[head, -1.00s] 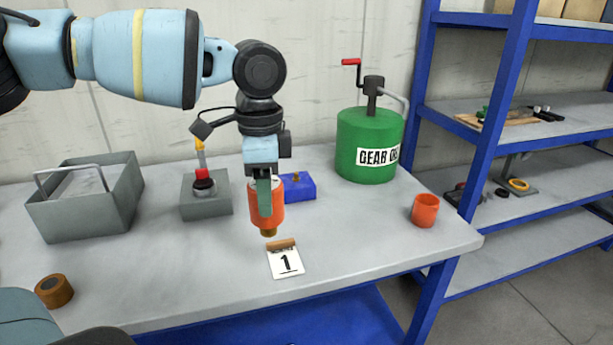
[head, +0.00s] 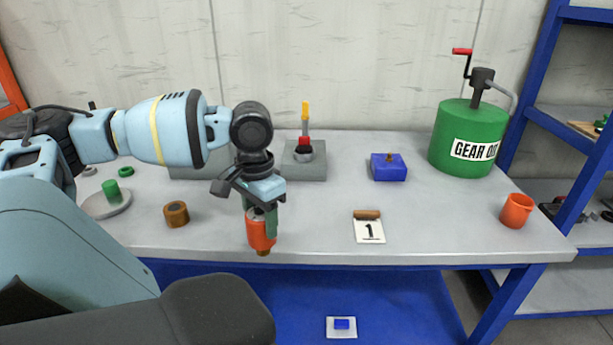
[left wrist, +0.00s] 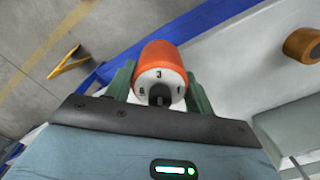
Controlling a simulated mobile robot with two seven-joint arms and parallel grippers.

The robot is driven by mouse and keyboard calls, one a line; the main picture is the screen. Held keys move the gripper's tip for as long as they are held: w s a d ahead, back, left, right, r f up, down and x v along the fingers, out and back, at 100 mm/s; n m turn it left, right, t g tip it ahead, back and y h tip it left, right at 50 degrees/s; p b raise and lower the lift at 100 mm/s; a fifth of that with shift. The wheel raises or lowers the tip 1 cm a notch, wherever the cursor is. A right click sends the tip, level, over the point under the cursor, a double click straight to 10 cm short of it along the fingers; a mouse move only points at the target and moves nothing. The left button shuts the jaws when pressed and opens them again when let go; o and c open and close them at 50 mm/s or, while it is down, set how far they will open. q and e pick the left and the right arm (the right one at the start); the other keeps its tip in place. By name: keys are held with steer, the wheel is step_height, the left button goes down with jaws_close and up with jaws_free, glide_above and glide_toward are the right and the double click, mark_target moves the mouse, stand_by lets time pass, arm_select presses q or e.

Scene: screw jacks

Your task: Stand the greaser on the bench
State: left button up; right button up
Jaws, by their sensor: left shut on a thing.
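The greaser (head: 260,233) is an orange cylinder with a brass tip pointing down. It is held roughly upright at the front edge of the grey bench (head: 310,225), apparently above the top's level. My left gripper (head: 261,213) is shut on it, with green fingers on either side. In the left wrist view the greaser (left wrist: 162,62) shows its white marked end face between the fingers (left wrist: 158,90). The contact between fingers and cylinder is partly hidden. My right gripper is not in view.
A card marked 1 (head: 369,232) with a brown strip lies on the bench. Behind are a blue block (head: 388,172), a grey block with a red and yellow part (head: 304,165) and a green gear oil drum (head: 470,135).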

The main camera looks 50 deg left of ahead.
arm_select(q)
steer(key=w+d+f, duration=0.1)
steer(key=d+f, duration=0.2)
steer(key=d, duration=0.9)
steer(key=d+f+m, duration=0.1)
steer(key=d+f, duration=0.2)
steer(key=d, duration=1)
steer(key=shift+w+d, duration=0.2)
steer(key=shift+w, duration=0.2)
steer(key=shift+d, duration=0.1)
